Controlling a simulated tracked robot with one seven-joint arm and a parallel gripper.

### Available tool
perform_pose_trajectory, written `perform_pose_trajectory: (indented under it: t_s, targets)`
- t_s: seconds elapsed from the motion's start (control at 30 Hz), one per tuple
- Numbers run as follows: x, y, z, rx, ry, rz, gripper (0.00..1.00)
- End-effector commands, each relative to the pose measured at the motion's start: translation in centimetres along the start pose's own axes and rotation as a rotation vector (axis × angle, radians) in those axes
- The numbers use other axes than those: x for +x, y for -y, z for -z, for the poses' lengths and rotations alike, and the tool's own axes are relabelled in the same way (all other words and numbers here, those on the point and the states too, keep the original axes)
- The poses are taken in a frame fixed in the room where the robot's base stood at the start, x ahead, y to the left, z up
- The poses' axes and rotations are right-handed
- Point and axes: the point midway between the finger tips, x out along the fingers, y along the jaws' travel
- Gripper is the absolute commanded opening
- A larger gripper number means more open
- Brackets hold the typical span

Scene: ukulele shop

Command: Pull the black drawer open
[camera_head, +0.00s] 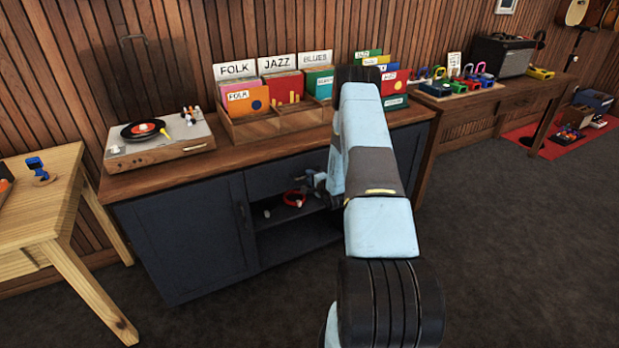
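A dark blue-black cabinet (185,238) with a wooden top stands in front of me. A dark flat panel (268,178), which looks like the drawer front, sits under the top, above an open shelf (290,238). I cannot tell from this view whether it stands out at all. My gripper (312,184) is at the cabinet front, by the right part of this panel and above the shelf opening. My arm hides much of it and the cabinet's right side. Its fingers are too small and covered to show whether they are open or touching anything.
A red ring-shaped item (294,198) and small pale items lie in the opening near my gripper. A record player (158,146) and wooden record crates (268,128) stand on top. A light wooden table (45,215) is at left. The floor in front is clear.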

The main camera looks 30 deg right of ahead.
Motion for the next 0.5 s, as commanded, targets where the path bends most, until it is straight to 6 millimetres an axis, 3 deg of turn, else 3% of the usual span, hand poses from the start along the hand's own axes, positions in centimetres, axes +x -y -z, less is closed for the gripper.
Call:
perform_pose_trajectory:
  t_s: [0.2,0.5]
  targets:
    - [1.4,-0.1,0.0,0.001,0.000,0.000,0.29]
    - [1.6,0.0,0.0,0.001,0.000,0.000,0.29]
